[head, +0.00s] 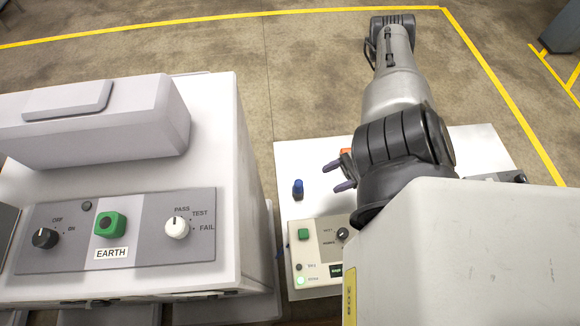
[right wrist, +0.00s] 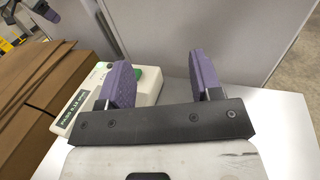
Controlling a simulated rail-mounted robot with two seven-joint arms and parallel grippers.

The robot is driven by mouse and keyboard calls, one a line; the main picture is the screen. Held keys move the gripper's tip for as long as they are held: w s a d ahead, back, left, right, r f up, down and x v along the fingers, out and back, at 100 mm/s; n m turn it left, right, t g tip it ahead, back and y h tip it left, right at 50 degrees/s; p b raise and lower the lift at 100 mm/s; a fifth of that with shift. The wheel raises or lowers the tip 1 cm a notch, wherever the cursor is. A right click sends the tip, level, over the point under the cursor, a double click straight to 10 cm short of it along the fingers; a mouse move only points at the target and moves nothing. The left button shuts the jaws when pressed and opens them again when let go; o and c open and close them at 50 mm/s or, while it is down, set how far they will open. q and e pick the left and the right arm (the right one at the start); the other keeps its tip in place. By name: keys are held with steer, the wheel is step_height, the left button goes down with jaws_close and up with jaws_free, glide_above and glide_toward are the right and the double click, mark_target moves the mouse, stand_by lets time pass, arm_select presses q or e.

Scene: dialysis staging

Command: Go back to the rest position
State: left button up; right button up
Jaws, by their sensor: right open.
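My right gripper (head: 338,176) is left of its dark wrist in the head view, above the white table (head: 290,158). Its two purple fingers stand apart with nothing between them. In the right wrist view the open gripper (right wrist: 162,75) shows against the table and a grey partition. A cream tester (head: 318,240) with a green button and a black knob lies on the table below the gripper. It also shows behind the left finger in the right wrist view (right wrist: 149,90).
A large grey machine (head: 240,150) with an EARTH panel fills the left. A blue object (head: 298,189) stands on the table; part of an orange one (head: 345,151) shows beside my wrist. Brown cardboard (right wrist: 40,85) is left in the wrist view. Floor beyond is clear.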

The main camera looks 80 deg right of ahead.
steer(key=shift+w, duration=0.15)
steer(key=w+a+f+m+g+h, duration=0.1)
steer(key=w+f+m+g+h, duration=0.15)
steer(key=w+m+h, duration=0.6)
steer(key=w+a+f+m+g+h, duration=0.2)
steer(key=w+m+g+h, duration=0.15)
steer(key=m+h, duration=1)
steer(key=w+a+r+m+g+y, duration=0.1)
steer(key=w+a+m+g+y, duration=0.15)
steer(key=a+m+y, duration=0.55)
steer(key=w+a+r+m+g+y, duration=0.1)
steer(key=a+m+g+y, duration=0.4)
steer(key=m, duration=0.5)
step_height(320, 180, up, 22)
steer(key=t+p, duration=0.1)
steer(key=p, duration=2.2)
steer(key=shift+r, duration=0.25)
steer(key=shift+w, duration=0.1)
